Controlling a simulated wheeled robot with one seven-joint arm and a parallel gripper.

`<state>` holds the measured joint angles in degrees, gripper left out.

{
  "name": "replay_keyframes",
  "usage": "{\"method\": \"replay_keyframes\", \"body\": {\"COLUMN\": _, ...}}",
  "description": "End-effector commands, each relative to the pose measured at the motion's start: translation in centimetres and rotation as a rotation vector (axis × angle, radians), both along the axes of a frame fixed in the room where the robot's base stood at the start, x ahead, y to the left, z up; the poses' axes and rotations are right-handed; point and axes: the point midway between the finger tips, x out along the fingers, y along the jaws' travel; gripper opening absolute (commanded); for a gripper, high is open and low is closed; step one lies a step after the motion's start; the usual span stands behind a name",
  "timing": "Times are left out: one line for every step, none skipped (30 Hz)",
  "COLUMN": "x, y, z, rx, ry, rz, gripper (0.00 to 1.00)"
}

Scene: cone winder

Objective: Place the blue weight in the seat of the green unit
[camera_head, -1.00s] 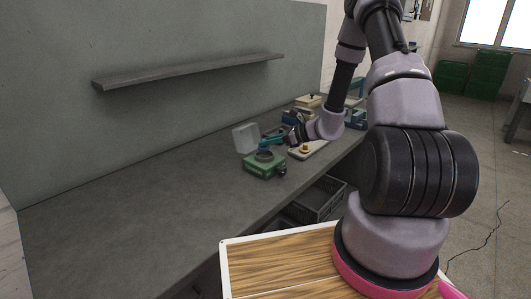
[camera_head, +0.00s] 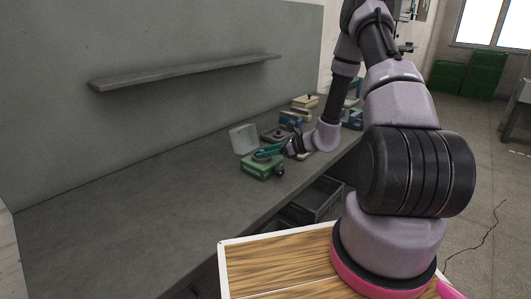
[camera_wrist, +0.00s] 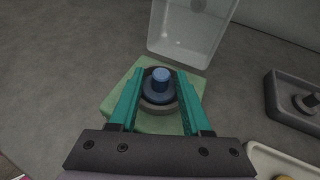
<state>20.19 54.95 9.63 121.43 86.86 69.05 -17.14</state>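The green unit (camera_head: 262,170) stands on the grey bench, with a dark round seat ring on top. In the wrist view the green unit (camera_wrist: 119,103) lies under my fingers, and the grey ring (camera_wrist: 160,108) shows around the blue weight. The blue weight (camera_wrist: 161,76) is upright, a disc with a knob, roughly centred over the ring. In the head view my gripper (camera_head: 270,152) is low over the unit. Whether the weight touches the seat is hidden.
A clear box (camera_head: 243,139) stands close behind the unit. More devices stand farther along the bench. The bench (camera_head: 140,215) is bare to the left.

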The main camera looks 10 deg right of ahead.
Motion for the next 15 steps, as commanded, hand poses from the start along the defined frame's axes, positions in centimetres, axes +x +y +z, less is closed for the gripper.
{"method": "replay_keyframes", "body": {"x": 0.1, "y": -0.1, "z": 0.2, "rx": 0.0, "ry": -0.004, "rz": -0.002, "gripper": 0.54}}
{"method": "replay_keyframes", "body": {"x": 0.2, "y": -0.1, "z": 0.4, "rx": 0.0, "ry": -0.004, "rz": -0.003, "gripper": 0.54}}
{"method": "replay_keyframes", "body": {"x": 0.0, "y": -0.3, "z": 0.5, "rx": 0.0, "ry": -0.003, "rz": -0.004, "gripper": 0.54}}
{"method": "replay_keyframes", "body": {"x": -0.1, "y": -0.6, "z": 0.6, "rx": -0.001, "ry": -0.003, "rz": -0.004, "gripper": 0.54}}
{"method": "replay_keyframes", "body": {"x": -0.3, "y": -0.9, "z": 0.7, "rx": -0.001, "ry": -0.003, "rz": -0.004, "gripper": 0.54}}
{"method": "replay_keyframes", "body": {"x": -0.6, "y": -1.5, "z": 1.0, "rx": -0.001, "ry": -0.003, "rz": -0.005, "gripper": 0.54}}
{"method": "replay_keyframes", "body": {"x": -0.9, "y": -1.9, "z": 1.2, "rx": -0.001, "ry": -0.004, "rz": -0.005, "gripper": 0.54}}
{"method": "replay_keyframes", "body": {"x": -1.2, "y": -2.4, "z": 1.5, "rx": -0.002, "ry": -0.004, "rz": -0.006, "gripper": 0.54}}
{"method": "replay_keyframes", "body": {"x": -1.6, "y": -3.1, "z": 1.8, "rx": -0.001, "ry": -0.003, "rz": -0.005, "gripper": 0.54}}
{"method": "replay_keyframes", "body": {"x": -1.9, "y": -3.6, "z": 2.1, "rx": -0.001, "ry": -0.003, "rz": -0.006, "gripper": 0.54}}
{"method": "replay_keyframes", "body": {"x": -2.3, "y": -4.2, "z": 2.3, "rx": -0.002, "ry": -0.003, "rz": -0.006, "gripper": 0.54}}
{"method": "replay_keyframes", "body": {"x": -2.7, "y": -4.9, "z": 2.7, "rx": -0.002, "ry": -0.003, "rz": -0.006, "gripper": 0.54}}
{"method": "replay_keyframes", "body": {"x": -3.1, "y": -5.4, "z": 2.9, "rx": -0.001, "ry": -0.002, "rz": -0.006, "gripper": 0.54}}
{"method": "replay_keyframes", "body": {"x": -3.4, "y": -5.9, "z": 3.2, "rx": -0.001, "ry": -0.003, "rz": -0.006, "gripper": 0.54}}
{"method": "replay_keyframes", "body": {"x": -3.7, "y": -6.5, "z": 3.5, "rx": -0.001, "ry": -0.003, "rz": -0.005, "gripper": 0.54}}
